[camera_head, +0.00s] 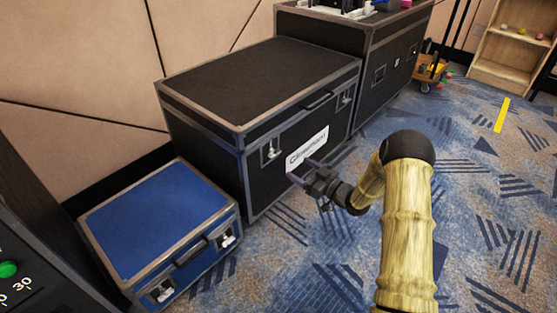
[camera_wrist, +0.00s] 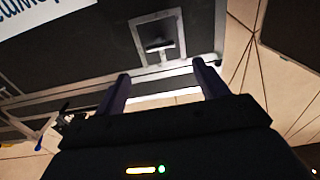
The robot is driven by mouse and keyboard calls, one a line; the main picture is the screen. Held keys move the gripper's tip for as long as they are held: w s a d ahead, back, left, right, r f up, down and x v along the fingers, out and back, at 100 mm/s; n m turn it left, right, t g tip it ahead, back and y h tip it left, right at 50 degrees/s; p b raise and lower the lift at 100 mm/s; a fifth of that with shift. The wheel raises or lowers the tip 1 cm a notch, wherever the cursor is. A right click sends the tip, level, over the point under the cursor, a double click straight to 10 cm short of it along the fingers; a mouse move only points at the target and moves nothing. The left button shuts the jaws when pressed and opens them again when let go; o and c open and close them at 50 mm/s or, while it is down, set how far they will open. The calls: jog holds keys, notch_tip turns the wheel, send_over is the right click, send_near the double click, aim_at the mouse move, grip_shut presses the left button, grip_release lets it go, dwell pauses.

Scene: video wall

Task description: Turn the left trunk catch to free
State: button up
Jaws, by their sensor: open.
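The large black trunk (camera_head: 215,160) with metal edges stands by the wall, lid shut. Its left catch (camera_head: 271,150) is a metal plate on the front face, left of the white label (camera_head: 307,148). In the wrist view the picture is turned over, and the left catch (camera_wrist: 158,42) shows as a dark T-shaped handle in a square metal dish, its bar about level in that picture. The right catch (camera_head: 345,99) is near the far front corner. My gripper (camera_head: 301,170) is open and empty in front of the label's lower edge. Its fingers (camera_wrist: 160,72) straddle the catch's column in the wrist view, apart from it.
A blue case (camera_head: 155,225) with its own catches stands left of the trunk. Another black case (camera_head: 385,55) stands behind to the right. A carry handle (camera_head: 318,101) sits between the trunk's catches. Carpet (camera_head: 300,270) in front is clear.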

aim_at(277, 155)
jog(key=b+x, duration=0.4)
jog(key=x, duration=0.6)
jog(key=shift+w+a, duration=0.2)
jog(key=shift+w, duration=0.05)
jog(key=c, duration=1)
